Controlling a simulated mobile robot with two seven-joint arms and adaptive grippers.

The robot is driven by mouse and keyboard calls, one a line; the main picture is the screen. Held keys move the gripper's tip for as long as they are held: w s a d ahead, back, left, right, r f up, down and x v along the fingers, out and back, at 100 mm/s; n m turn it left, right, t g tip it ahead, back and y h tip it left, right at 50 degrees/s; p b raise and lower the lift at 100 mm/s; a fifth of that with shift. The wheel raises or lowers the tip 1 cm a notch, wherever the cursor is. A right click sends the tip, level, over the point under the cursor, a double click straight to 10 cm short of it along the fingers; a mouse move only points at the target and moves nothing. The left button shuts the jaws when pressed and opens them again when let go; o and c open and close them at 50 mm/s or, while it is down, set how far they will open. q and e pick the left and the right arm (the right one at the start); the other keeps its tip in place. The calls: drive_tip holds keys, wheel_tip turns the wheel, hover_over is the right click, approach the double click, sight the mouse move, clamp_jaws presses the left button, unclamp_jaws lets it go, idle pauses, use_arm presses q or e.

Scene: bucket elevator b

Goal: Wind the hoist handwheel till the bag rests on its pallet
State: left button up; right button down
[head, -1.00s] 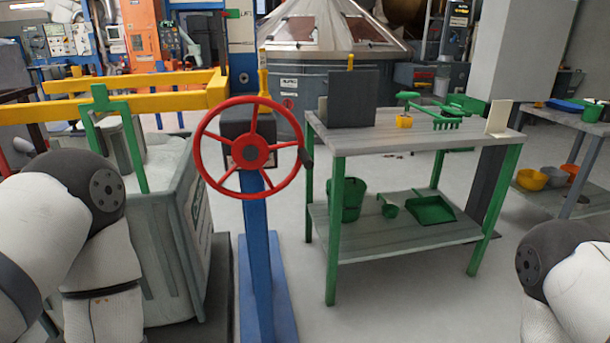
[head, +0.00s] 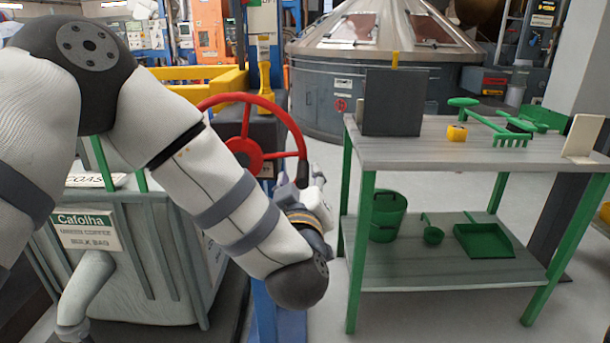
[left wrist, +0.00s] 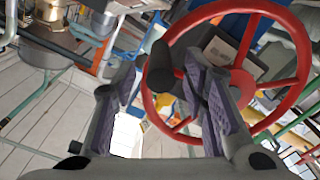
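The red handwheel (head: 299,133) stands on its blue post (head: 264,310) in the middle of the head view, partly hidden by my left arm. In the left wrist view the wheel's rim (left wrist: 296,40) fills the right side, and its dark crank handle (left wrist: 160,68) points toward the camera. My left gripper (left wrist: 160,66) is open, its two padded fingers apart on either side of the handle; contact cannot be told.
A grey workbench (head: 430,150) with green legs stands close to the right of the wheel, holding tools, with a bucket (head: 388,215) on its shelf. A yellow frame (head: 215,78) is behind the bag. Free floor shows at lower right.

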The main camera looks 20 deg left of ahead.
sight(303, 169)
use_arm(q)
drive_tip(key=shift+x, duration=1.55)
drive_tip(key=shift+c, duration=0.6)
clamp_jaws()
